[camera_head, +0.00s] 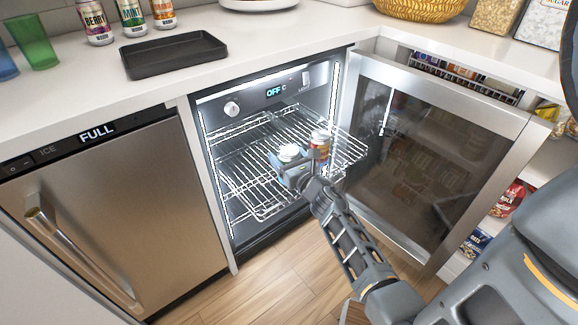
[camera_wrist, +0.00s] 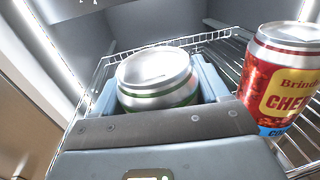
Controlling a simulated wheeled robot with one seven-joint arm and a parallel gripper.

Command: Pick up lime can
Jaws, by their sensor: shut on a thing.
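A silver-topped can with a green band, which fits the lime can (camera_wrist: 158,80), is between the two blue-grey fingers of my gripper (camera_wrist: 154,88) in the wrist view. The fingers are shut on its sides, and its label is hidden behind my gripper. In the head view the can's pale top (camera_head: 289,151) shows between the jaws of my gripper (camera_head: 290,161), over the pulled-out wire rack of the open cooler. The can looks upright. I cannot tell whether it touches the rack.
A red cherry can (camera_wrist: 284,85) stands on the rack (camera_head: 240,172) close to the right of my gripper. The open glass door (camera_head: 420,150) is on the right. Above, the counter holds a black tray (camera_head: 174,54) and several cans. The ice maker (camera_head: 110,205) is on the left.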

